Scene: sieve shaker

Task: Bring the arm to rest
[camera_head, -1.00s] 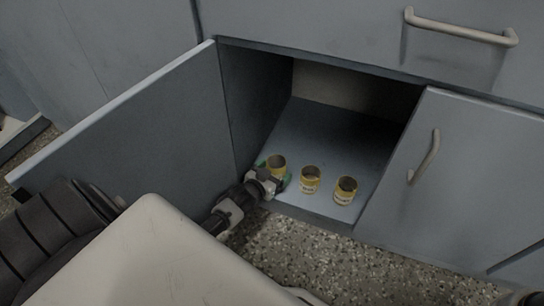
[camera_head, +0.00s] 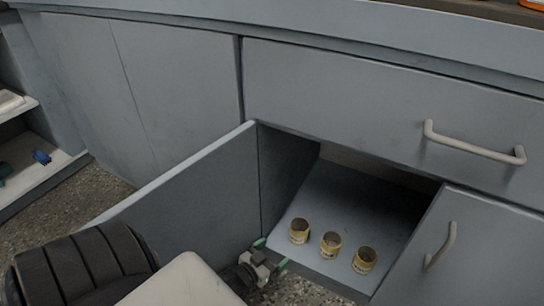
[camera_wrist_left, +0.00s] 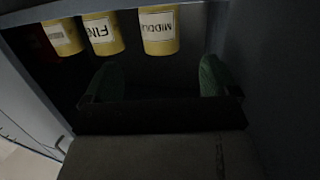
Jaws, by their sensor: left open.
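My left gripper (camera_head: 272,254) is open and empty, just outside the front edge of the open cabinet, beside the open left door. Its two green fingertips stand apart in the left wrist view (camera_wrist_left: 155,80). Three yellow cans stand upright in a row on the cabinet floor: the left can (camera_head: 299,231), the middle can (camera_head: 331,244) and the right can (camera_head: 364,260). In the left wrist view their labels show, one reading "MIDDL" (camera_wrist_left: 158,30) and one "FIN" (camera_wrist_left: 102,34). The fingers are apart from the cans. My right gripper is not in view.
The cabinet's left door (camera_head: 190,190) stands open next to my left arm. A drawer with a handle (camera_head: 475,143) is above the opening. Another door (camera_head: 465,250) is at the right. Shelves with a blue item (camera_head: 41,157) are at far left.

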